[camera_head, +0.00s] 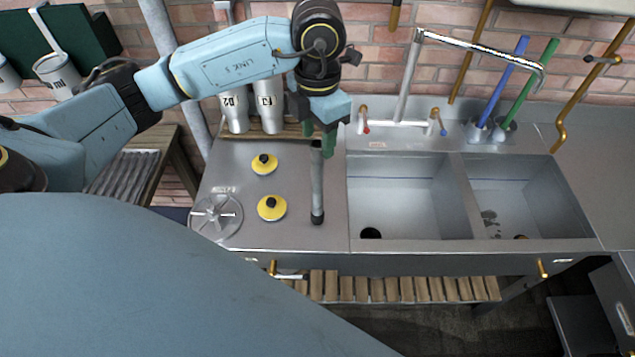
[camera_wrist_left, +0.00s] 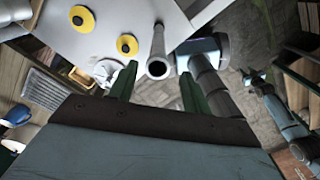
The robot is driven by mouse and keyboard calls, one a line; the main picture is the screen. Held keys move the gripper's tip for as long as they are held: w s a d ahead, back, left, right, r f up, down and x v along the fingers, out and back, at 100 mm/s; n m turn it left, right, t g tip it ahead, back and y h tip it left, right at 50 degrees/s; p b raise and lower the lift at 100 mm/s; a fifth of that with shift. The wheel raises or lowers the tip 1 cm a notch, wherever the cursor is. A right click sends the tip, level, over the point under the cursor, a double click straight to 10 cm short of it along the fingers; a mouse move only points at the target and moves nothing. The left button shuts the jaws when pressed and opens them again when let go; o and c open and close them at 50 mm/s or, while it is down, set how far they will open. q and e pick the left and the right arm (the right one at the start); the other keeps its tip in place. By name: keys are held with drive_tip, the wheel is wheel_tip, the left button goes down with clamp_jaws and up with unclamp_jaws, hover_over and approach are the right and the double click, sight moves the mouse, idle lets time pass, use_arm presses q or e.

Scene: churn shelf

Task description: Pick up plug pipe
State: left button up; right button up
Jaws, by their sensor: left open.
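The plug pipe (camera_head: 317,185) is a grey pipe with a black lower end, upright on the steel counter left of the sinks. My left gripper (camera_head: 328,145) is over its top end, with green fingers pointing down. In the left wrist view the pipe's open upper end (camera_wrist_left: 158,68) lies between the two spread fingertips (camera_wrist_left: 156,80), with gaps on both sides. The left gripper is open and holds nothing. What looks like my right arm shows small at the right of the wrist view, its gripper (camera_wrist_left: 251,77) too small to read.
Two yellow plugs with black knobs (camera_head: 271,208) and a round metal strainer (camera_head: 216,216) lie left of the pipe. Metal cylinders (camera_head: 236,113) stand behind. The double sink (camera_head: 457,200) with a tall tap (camera_head: 405,75) is to the right. Counter around the pipe's foot is clear.

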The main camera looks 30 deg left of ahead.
sight(317, 144)
use_arm(q)
wheel_tip(317, 144, down, 5)
drive_tip(key=shift+w+a+f+p, duration=0.1)
drive_tip(key=shift+a+p, duration=0.05)
drive_tip(key=shift+p, duration=0.5)
drive_tip(key=shift+c, duration=0.4)
clamp_jaws()
